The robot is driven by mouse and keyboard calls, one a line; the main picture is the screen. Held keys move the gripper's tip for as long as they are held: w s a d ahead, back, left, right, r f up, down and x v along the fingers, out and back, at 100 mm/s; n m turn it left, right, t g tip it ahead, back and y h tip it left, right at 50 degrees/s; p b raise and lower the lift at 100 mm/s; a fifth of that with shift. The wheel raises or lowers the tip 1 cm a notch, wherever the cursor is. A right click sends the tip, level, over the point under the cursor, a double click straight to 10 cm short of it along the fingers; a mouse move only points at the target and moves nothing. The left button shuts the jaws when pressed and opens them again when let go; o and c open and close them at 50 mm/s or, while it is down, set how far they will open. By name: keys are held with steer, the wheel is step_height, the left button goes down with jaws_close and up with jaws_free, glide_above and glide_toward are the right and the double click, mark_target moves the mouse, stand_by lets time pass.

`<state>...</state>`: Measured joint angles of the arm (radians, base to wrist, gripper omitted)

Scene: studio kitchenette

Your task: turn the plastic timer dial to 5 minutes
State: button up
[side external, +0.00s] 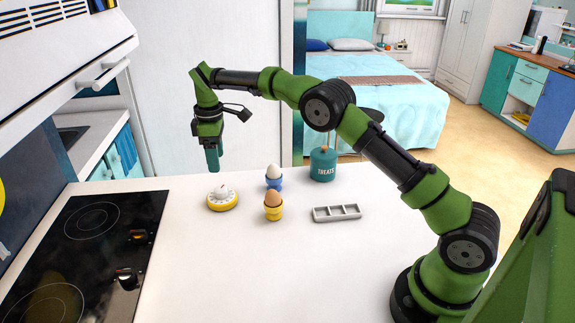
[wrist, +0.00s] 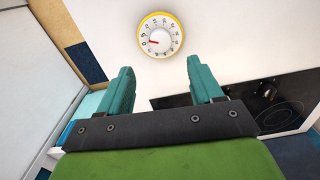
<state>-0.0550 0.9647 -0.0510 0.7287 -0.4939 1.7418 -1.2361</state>
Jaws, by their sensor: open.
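The timer (side external: 222,198) is a round yellow body with a white dial, lying on the white counter to the left of the egg cups. In the wrist view the timer (wrist: 160,36) shows a white numbered face in a yellow rim. A red pointer on it points left, close to the 0 mark; the exact reading is too small to be sure of. My gripper (side external: 212,160) hangs pointing down above the counter, behind the timer and apart from it. In the wrist view its two teal fingers (wrist: 163,85) are spread with nothing between them.
A white egg in a blue cup (side external: 274,184) and a brown egg in a yellow cup (side external: 273,212) stand right of the timer. A teal treats canister (side external: 322,166) and a grey divided tray (side external: 337,213) are farther right. A black cooktop (side external: 85,250) lies left.

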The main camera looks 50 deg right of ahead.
step_height(320, 180, up, 7)
stand_by(0.3)
steer(key=shift+f, duration=0.1)
steer(key=s+r+m+t, duration=0.1)
steer(key=s+m, duration=0.3)
steer(key=s, duration=0.7)
steer(key=s+r+m+t+y, duration=0.1)
steer(key=s+r+m+t, duration=0.1)
steer(key=s, duration=1)
steer(key=s+a+r+m+t+y, duration=0.1)
steer(key=s+m+t, duration=0.3)
steer(key=s, duration=0.7)
steer(key=shift+s+r+m, duration=0.25)
steer(key=shift+r+m, duration=0.1)
steer(key=shift+m, duration=0.75)
